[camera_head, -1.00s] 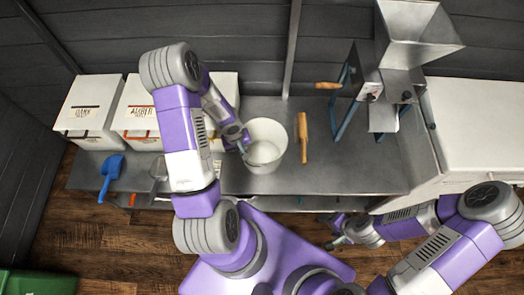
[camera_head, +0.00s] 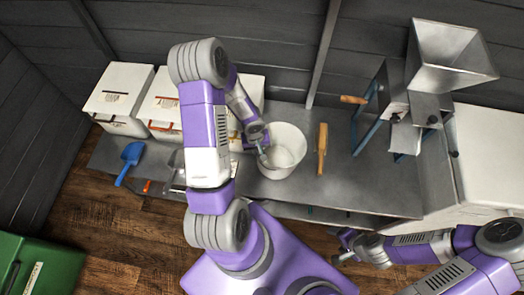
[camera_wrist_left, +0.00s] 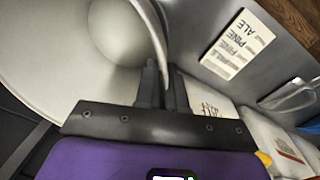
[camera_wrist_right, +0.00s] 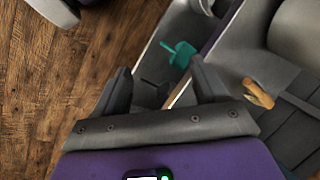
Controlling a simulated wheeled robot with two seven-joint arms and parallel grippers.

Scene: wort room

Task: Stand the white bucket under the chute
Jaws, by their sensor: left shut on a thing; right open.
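The white bucket (camera_head: 290,133) appears upright on the steel bench, left of the wooden mallet; I cannot tell whether it is slightly raised. My left gripper (camera_head: 264,151) is shut on the near-left part of its rim. In the left wrist view the rim of the bucket (camera_wrist_left: 60,50) runs between the fingers (camera_wrist_left: 162,85). The chute (camera_head: 405,138) is on the mill at the right of the bench, under the metal hopper (camera_head: 450,55), apart from the bucket. My right gripper (camera_head: 342,246) is open and empty in front of the bench; its fingers (camera_wrist_right: 155,88) show in the right wrist view.
The mallet (camera_head: 322,148) lies on the bench (camera_head: 365,185) between bucket and mill. The mill has blue legs (camera_head: 365,127) and a wooden-handled crank (camera_head: 353,99). White bins (camera_head: 118,95) and a blue scoop (camera_head: 130,158) are at the left. A white cabinet (camera_head: 488,150) stands right.

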